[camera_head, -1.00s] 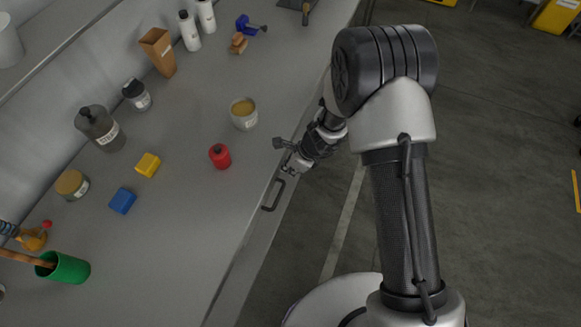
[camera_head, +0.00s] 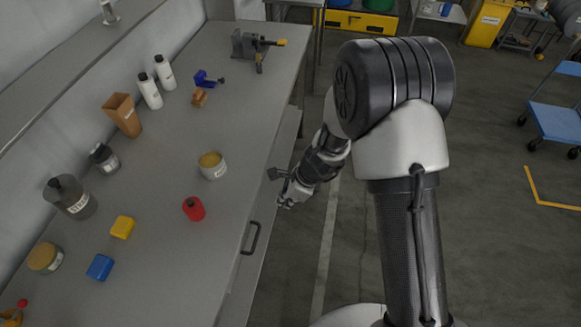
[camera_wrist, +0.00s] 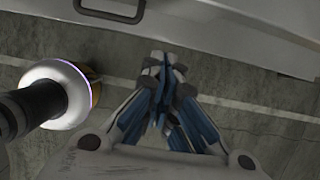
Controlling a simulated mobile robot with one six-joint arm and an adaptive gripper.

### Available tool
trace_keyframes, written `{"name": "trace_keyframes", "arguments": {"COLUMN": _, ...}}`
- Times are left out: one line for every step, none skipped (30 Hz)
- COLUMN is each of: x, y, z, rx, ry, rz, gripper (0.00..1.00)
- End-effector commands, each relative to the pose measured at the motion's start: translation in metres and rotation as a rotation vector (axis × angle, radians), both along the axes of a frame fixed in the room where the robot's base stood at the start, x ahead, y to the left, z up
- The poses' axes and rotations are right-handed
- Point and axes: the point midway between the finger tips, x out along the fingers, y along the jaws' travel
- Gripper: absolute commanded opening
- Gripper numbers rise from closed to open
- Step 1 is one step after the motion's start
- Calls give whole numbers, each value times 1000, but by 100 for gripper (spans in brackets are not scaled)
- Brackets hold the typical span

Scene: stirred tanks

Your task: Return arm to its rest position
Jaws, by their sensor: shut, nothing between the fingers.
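My gripper (camera_head: 287,199) is at the front edge of the grey workbench, beside it on the aisle side, in the head view. In the wrist view my gripper (camera_wrist: 162,68) points at the floor with its fingers together and nothing between them. My arm is bent at the elbow in the right half of the head view.
The workbench (camera_head: 165,215) holds a red container (camera_head: 194,209), a tan-filled pot (camera_head: 212,166), a yellow block (camera_head: 122,227), a blue block (camera_head: 100,267) and several bottles. A drawer handle (camera_head: 251,238) juts from its front near my gripper. The floor (camera_head: 490,240) at right is clear; a blue cart (camera_head: 556,122) stands beyond.

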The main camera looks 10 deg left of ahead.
Motion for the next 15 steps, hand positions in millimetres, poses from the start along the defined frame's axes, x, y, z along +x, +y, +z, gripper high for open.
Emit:
{"name": "trace_keyframes", "arguments": {"x": 0, "y": 0, "z": 1, "rx": 0, "ry": 0, "rz": 0, "gripper": 0}}
{"name": "trace_keyframes", "arguments": {"x": 0, "y": 0, "z": 1, "rx": 0, "ry": 0, "rz": 0, "gripper": 0}}
{"name": "trace_keyframes", "arguments": {"x": 0, "y": 0, "z": 0, "rx": 0, "ry": 0, "rz": 0, "gripper": 0}}
{"name": "trace_keyframes", "arguments": {"x": 0, "y": 0, "z": 0, "rx": 0, "ry": 0, "rz": 0, "gripper": 0}}
{"name": "trace_keyframes", "arguments": {"x": 0, "y": 0, "z": 0, "rx": 0, "ry": 0, "rz": 0, "gripper": 0}}
{"name": "trace_keyframes", "arguments": {"x": 0, "y": 0, "z": 1, "rx": 1, "ry": -2, "rz": 1, "gripper": 0}}
{"name": "trace_keyframes", "arguments": {"x": 1, "y": -1, "z": 3, "rx": 2, "ry": -6, "rz": 6, "gripper": 0}}
{"name": "trace_keyframes", "arguments": {"x": 2, "y": -1, "z": 7, "rx": 4, "ry": -12, "rz": 15, "gripper": 0}}
{"name": "trace_keyframes", "arguments": {"x": 3, "y": -2, "z": 15, "rx": 8, "ry": -25, "rz": 35, "gripper": 0}}
{"name": "trace_keyframes", "arguments": {"x": 4, "y": -3, "z": 24, "rx": 12, "ry": -40, "rz": 56, "gripper": 0}}
{"name": "trace_keyframes", "arguments": {"x": 5, "y": -5, "z": 34, "rx": 15, "ry": -58, "rz": 82, "gripper": 0}}
{"name": "trace_keyframes", "arguments": {"x": 6, "y": -8, "z": 51, "rx": 20, "ry": -89, "rz": 126, "gripper": 0}}
{"name": "trace_keyframes", "arguments": {"x": 7, "y": -12, "z": 65, "rx": 23, "ry": -114, "rz": 166, "gripper": 0}}
{"name": "trace_keyframes", "arguments": {"x": 6, "y": -16, "z": 80, "rx": 23, "ry": -144, "rz": 209, "gripper": 0}}
{"name": "trace_keyframes", "arguments": {"x": 4, "y": -22, "z": 102, "rx": 24, "ry": -184, "rz": 273, "gripper": 0}}
